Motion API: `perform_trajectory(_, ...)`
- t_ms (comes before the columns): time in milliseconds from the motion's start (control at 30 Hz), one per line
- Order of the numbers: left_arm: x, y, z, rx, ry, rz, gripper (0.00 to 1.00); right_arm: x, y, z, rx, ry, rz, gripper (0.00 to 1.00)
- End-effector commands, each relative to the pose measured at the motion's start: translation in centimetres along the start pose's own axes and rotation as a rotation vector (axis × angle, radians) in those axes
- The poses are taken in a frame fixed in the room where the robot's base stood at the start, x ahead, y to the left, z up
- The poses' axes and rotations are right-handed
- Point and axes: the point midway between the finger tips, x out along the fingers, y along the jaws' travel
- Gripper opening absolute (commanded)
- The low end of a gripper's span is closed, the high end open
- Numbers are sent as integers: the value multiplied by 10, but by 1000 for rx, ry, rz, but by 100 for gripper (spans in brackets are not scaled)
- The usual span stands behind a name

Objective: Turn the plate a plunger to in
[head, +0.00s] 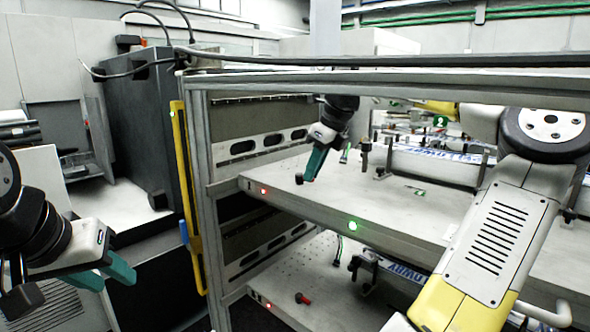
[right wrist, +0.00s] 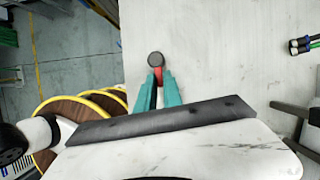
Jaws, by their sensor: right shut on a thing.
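The upper plate (head: 400,225) is a pale shelf in the metal rack, with a red light (head: 263,191) and a green light (head: 353,226) on its front edge. My right gripper (head: 308,173) points down at its left part, shut on a plunger with a dark round knob (head: 299,179). In the right wrist view the knob (right wrist: 155,59) shows just beyond the teal fingertips (right wrist: 158,88), with a red part (right wrist: 158,75) between them. Whether the plunger is in or out I cannot tell. My left gripper (head: 110,277) is open and empty, left of the rack.
A lower plate (head: 330,290) carries a red-and-black plunger (head: 303,298) and a red light (head: 268,306). Rack posts (head: 203,190) and a yellow upright bar (head: 186,190) stand between my grippers. Clamps and a printed roll (head: 440,168) lie on the upper plate's right part.

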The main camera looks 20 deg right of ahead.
Motion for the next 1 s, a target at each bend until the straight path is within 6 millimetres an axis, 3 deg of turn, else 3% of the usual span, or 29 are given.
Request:
perform_trajectory(333,0,0,0,0,0,0,36,0,5,0,124,1,-53,0)
perform_trajectory(867,0,0,0,0,0,0,36,0,6,0,144,1,-59,0)
perform_trajectory(900,0,0,0,0,0,0,36,0,6,0,144,0,-59,19)
perform_trajectory(1000,0,0,0,0,0,0,36,0,6,0,144,1,-59,33)
